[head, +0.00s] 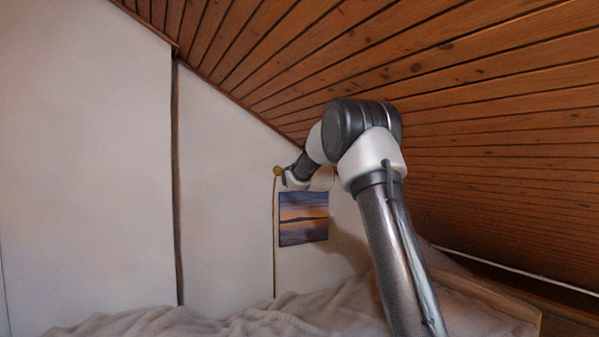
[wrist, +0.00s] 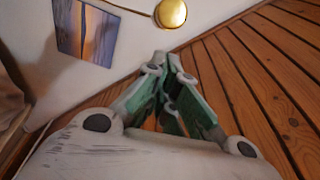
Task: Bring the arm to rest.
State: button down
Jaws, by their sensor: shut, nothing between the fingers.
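My gripper (wrist: 165,62) shows in the wrist view, with its green-lined fingers drawn together at the tips and nothing between them. It points toward the wood-plank ceiling and the white wall. In the head view my arm rises from the lower right, bends at a dark elbow joint, and reaches away toward the wall.
A sloped wooden ceiling (head: 480,110) comes down close to my arm on the right. A sunset picture (head: 303,218) hangs on the white wall, near a round brass lamp (wrist: 171,13). A rumpled bed cover (head: 240,322) lies below. The left side has free room.

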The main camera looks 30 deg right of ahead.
jog(key=s+a, duration=0.4)
jog(key=s, duration=0.1)
jog(key=shift+f, duration=0.15)
